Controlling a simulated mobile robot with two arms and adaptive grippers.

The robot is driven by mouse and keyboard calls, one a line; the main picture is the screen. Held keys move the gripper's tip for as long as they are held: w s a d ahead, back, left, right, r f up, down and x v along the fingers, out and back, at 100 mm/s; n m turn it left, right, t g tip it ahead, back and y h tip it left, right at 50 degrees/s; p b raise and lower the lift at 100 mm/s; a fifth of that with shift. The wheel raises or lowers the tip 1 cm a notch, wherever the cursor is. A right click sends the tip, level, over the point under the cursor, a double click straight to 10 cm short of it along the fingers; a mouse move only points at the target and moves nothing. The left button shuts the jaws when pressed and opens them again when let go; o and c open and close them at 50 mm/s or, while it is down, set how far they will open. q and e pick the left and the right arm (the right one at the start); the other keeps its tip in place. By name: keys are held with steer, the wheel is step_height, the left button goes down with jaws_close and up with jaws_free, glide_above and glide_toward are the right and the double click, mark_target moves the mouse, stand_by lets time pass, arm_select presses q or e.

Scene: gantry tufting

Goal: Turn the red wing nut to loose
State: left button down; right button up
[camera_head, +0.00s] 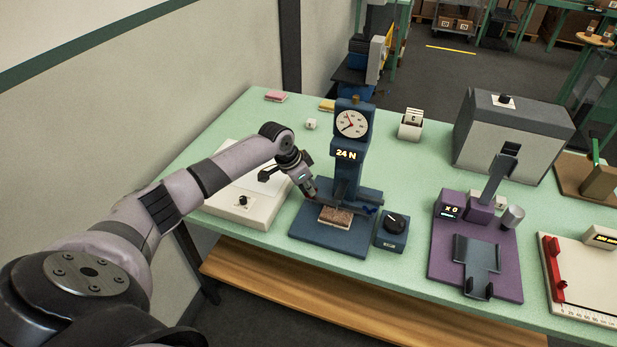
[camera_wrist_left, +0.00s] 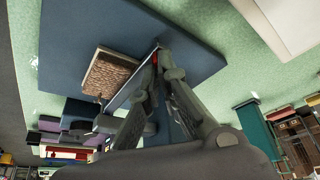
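The blue stand (camera_head: 346,170) carries a round dial and a display reading 24 N. A brown textured block (camera_head: 336,217) lies on its base and also shows in the left wrist view (camera_wrist_left: 116,76). My left gripper (camera_head: 312,195) reaches down at the left of the stand's column, low over the base. In the left wrist view its fingertips (camera_wrist_left: 163,60) come together around a small red piece (camera_wrist_left: 155,59), which looks like the red wing nut. Most of it is hidden by the fingers, and it cannot be made out in the head view. My right gripper is out of view.
A blue knob box (camera_head: 392,230) stands right of the base. A white device (camera_head: 240,205) lies left, under my left arm. A purple fixture (camera_head: 475,245) and a grey box (camera_head: 510,130) stand farther right. Green tabletop (camera_head: 400,165) is bare behind the knob box.

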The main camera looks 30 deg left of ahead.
arm_select(q)
steer(key=n+p, duration=0.1)
steer(key=n+y+p, duration=0.1)
steer(key=n+p, duration=0.1)
steer(key=p, duration=0.1)
steer(key=shift+s+d+r+n, duration=0.15)
steer(key=shift+d+n, duration=0.1)
steer(key=shift+n, duration=0.15)
steer(key=n+p, duration=0.1)
steer(key=n+y+p, duration=0.1)
steer(key=shift+f+n+y, duration=0.2)
steer(key=shift+n+y, duration=0.1)
steer(key=shift+d+f+n+y, duration=0.15)
steer(key=shift+n+y, duration=0.15)
steer(key=shift+n, duration=0.7)
steer(key=n+y, duration=0.1)
steer(key=n, duration=0.1)
steer(key=shift+n, duration=0.3)
steer(key=n, duration=0.2)
steer(key=shift+d+n+g+y, duration=0.15)
steer(key=shift+n+g+y, duration=0.15)
steer(key=shift+y, duration=0.1)
steer(key=shift+n+g+y, duration=0.5)
steer(key=shift+n+g, duration=0.1)
steer(key=shift+n, duration=1.3)
steer(key=c, duration=2.3)
jaws_free()
steer(key=shift+f, duration=0.1)
